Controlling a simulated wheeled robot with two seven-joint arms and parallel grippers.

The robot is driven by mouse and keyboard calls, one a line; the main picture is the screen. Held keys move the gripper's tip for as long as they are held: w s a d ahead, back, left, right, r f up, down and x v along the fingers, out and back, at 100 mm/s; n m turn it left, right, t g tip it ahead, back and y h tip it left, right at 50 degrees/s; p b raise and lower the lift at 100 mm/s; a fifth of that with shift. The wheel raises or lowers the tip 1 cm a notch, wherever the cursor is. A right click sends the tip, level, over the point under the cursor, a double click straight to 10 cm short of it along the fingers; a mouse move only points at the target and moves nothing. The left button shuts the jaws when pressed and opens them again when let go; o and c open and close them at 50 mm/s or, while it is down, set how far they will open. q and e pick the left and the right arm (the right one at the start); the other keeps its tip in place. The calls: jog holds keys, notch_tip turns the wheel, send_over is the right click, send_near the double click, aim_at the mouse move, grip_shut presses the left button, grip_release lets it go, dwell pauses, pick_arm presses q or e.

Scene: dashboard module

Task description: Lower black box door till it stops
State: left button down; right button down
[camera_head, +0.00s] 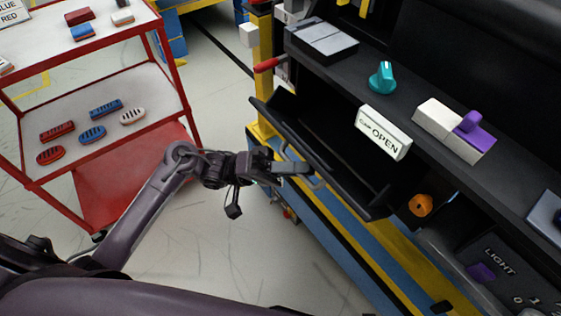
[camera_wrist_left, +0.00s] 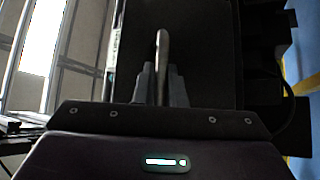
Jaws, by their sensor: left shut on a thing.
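The black box door (camera_head: 335,172) hangs tilted outward from the dashboard, so the dark inside of the box shows behind it. A grey bar handle (camera_head: 318,184) is on the door's outer face. My left gripper (camera_head: 297,169) is at the door's outer face, shut on this handle. In the left wrist view the handle (camera_wrist_left: 162,55) stands upright between the two fingers (camera_wrist_left: 161,85), with the dark door panel (camera_wrist_left: 205,50) behind it. My right gripper is not in view.
A white OPEN sign block (camera_head: 383,133) sits above the box opening. A teal knob (camera_head: 382,78), a white and purple switch (camera_head: 455,130) and an orange knob (camera_head: 421,205) are on the dashboard. A red-framed cart (camera_head: 188,112) stands at the left, with open floor between.

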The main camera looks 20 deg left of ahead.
pick_arm(q)
jog(key=shift+s+f, duration=0.1)
jog(key=shift+f, duration=0.15)
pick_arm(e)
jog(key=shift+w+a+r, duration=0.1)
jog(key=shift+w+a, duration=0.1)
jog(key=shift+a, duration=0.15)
pick_arm(q)
jog(key=c, duration=1.9)
grip_release()
jog(key=shift+o, duration=0.7)
jog(key=shift+a, duration=0.1)
